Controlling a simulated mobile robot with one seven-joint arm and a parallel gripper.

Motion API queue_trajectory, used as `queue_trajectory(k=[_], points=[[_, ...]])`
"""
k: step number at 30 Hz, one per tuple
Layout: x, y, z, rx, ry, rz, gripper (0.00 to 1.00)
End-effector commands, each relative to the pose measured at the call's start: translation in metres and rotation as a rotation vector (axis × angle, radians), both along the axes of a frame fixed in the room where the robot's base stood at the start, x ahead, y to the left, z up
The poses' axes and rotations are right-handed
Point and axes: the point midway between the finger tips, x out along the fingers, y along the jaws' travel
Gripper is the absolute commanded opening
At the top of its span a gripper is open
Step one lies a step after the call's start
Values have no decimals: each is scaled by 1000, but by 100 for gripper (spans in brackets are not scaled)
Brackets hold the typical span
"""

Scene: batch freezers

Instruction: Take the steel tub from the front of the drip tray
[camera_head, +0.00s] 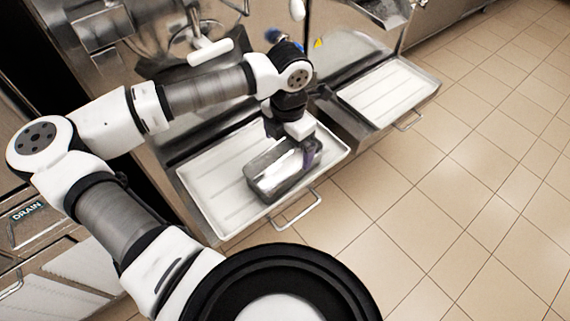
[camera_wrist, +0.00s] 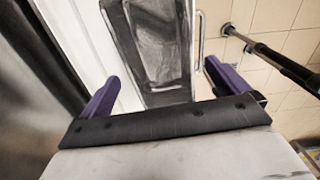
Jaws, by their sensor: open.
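The steel tub (camera_head: 272,184) is a long, shiny, open container on the white drip tray (camera_head: 215,185), toward the tray's front handle side. My gripper (camera_head: 309,158) is at the tub's right end, pointing down. In the wrist view the tub (camera_wrist: 152,42) lies ahead, between the two purple fingers of my gripper (camera_wrist: 160,80) as pictured. The fingers are wide apart and hold nothing. I cannot tell whether the fingertips reach down beside the tub's walls. My gripper and wrist hide part of the tub's far end in the head view.
A steel machine (camera_head: 200,62) with a white-handled front stands behind the tray. A wire handle (camera_head: 298,212) sticks out from the tray's front. A second white tray (camera_head: 388,92) is to the right. The tiled floor (camera_head: 450,190) in front is clear.

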Motion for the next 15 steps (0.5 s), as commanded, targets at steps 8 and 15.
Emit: queue_trajectory(k=[8,15], points=[[-3,6,-34,-3,4,1,100],[-2,6,-51,-1,0,0,100]])
